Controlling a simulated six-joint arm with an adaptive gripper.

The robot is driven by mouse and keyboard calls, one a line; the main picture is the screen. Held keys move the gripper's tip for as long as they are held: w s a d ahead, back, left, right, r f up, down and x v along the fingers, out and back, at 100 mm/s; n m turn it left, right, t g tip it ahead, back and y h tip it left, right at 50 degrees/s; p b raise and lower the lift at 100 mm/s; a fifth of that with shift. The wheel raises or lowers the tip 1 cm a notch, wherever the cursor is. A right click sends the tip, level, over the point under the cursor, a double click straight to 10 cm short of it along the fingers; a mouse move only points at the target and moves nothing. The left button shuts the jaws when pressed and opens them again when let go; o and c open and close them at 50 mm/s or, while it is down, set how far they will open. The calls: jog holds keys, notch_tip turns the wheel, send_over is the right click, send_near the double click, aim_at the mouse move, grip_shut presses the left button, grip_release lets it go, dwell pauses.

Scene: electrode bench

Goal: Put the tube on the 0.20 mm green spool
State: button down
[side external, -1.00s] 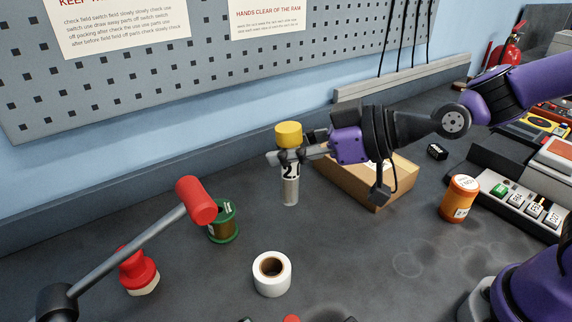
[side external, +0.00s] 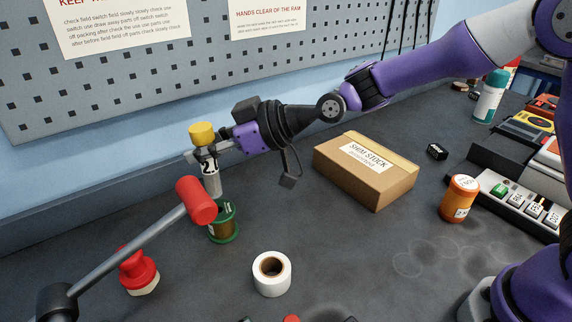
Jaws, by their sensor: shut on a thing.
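The tube (side external: 212,184) is a silvery cylinder with a dark mark on its label and a yellow cap (side external: 202,134). My gripper (side external: 205,158) is shut on it just below the cap and holds it roughly upright. The green spool (side external: 225,224), with a dark golden winding and a green rim, stands on the bench. The tube's lower end shows just above or against the spool's top; I cannot tell whether they touch. The red lever end hides part of the spool's left side. Its size label is too small to read.
A grey lever with a red end (side external: 197,200) stands close in front of the spool. A red-topped knob (side external: 138,270) and a white roll (side external: 272,273) are nearer. A shim stock box (side external: 385,190) and an orange jar (side external: 459,199) are right. Bare bench lies between.

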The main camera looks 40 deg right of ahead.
aim_at(211, 166)
jog(key=shift+f, duration=1.8)
jog(key=shift+f, duration=0.1)
jog(key=c, duration=0.6)
grip_release()
jog(key=shift+c, duration=0.2)
jog(key=shift+s+d+r, duration=0.15)
jog(key=shift+d+r, duration=0.05)
jog(key=shift+d, duration=0.05)
jog(key=s+d+r+m+g+h, duration=0.1)
jog(key=s+d+m+h, duration=0.3)
jog(key=s+d, duration=0.7)
jog(key=s+d+r+m+g+h, duration=0.2)
jog(key=s+d+m+h, duration=0.3)
jog(key=s+d, duration=0.6)
jog(key=shift+d+r+g+h, duration=0.3)
jog(key=shift+d+r+h, duration=0.25)
jog(key=shift+d, duration=0.2)
